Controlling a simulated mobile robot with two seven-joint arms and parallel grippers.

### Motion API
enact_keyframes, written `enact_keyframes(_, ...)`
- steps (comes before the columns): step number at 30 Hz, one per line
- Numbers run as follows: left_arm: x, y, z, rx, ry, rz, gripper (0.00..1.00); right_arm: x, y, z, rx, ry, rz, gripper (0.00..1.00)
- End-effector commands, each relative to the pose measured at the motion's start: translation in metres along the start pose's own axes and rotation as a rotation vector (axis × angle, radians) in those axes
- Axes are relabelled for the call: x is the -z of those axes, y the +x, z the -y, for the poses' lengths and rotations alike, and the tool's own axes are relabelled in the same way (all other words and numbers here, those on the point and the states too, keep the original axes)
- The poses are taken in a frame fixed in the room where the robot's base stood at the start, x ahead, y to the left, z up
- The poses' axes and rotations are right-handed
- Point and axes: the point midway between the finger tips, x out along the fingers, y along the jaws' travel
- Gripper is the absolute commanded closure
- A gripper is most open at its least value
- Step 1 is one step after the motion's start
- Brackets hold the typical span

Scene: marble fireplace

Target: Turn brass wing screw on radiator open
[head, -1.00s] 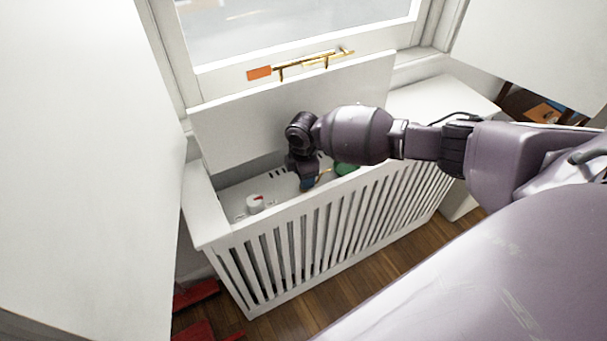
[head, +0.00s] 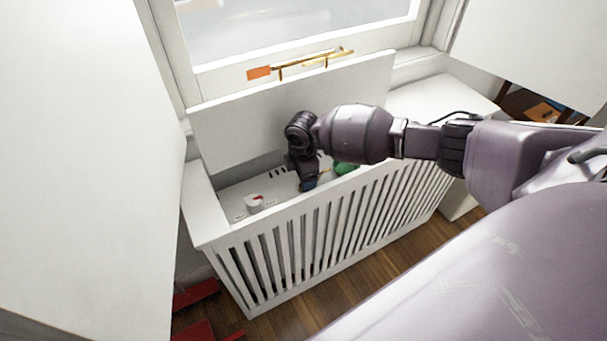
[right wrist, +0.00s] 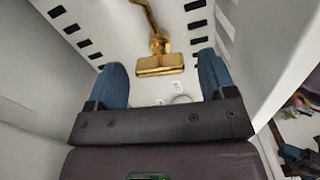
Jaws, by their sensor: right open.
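The brass wing screw (right wrist: 160,65) shows in the right wrist view as a flat gold bar on a stem, with a brass pipe behind it. It sits just beyond and between the two blue fingertips of my right gripper (right wrist: 163,82), which are apart and appear not to touch it. In the head view my right gripper (head: 308,184) reaches down inside the radiator cover (head: 205,208), and my arm hides the wing screw there. A white knob with a red mark (head: 255,202) stands on the radiator top to its left.
The cover's lid (head: 240,125) stands raised behind my arm, and the slatted front (head: 300,245) bounds the opening. A green round object (head: 345,168) lies close to the right of my gripper. A brass window handle (head: 315,60) is above.

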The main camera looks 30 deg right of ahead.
Motion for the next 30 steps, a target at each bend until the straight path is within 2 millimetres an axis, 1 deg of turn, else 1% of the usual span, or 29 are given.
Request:
enact_keyframes(5, 0.015, -0.002, 0.001, 0.001, 0.001, -0.026, 0.57, -0.001, -0.026, -0.002, -0.007, 0.0, 0.0, 0.23)
enact_keyframes(9, 0.022, -0.005, 0.002, 0.002, 0.001, -0.037, 0.57, 0.0, -0.053, -0.002, -0.009, -0.001, -0.001, 0.23)
enact_keyframes(15, 0.017, -0.013, 0.003, 0.006, -0.003, -0.023, 0.57, 0.0, -0.086, -0.001, -0.007, 0.0, -0.001, 0.23)
enact_keyframes(18, 0.015, -0.014, 0.003, 0.008, -0.005, -0.018, 0.57, 0.0, -0.097, -0.001, -0.005, 0.001, 0.0, 0.23)
enact_keyframes(23, 0.013, -0.014, 0.002, 0.008, -0.008, -0.014, 0.57, 0.0, -0.105, 0.0, -0.001, 0.001, 0.0, 0.23)
enact_keyframes(30, 0.014, -0.013, 0.002, 0.008, -0.01, -0.018, 0.57, 0.0, -0.106, 0.0, 0.001, 0.0, 0.001, 0.23)
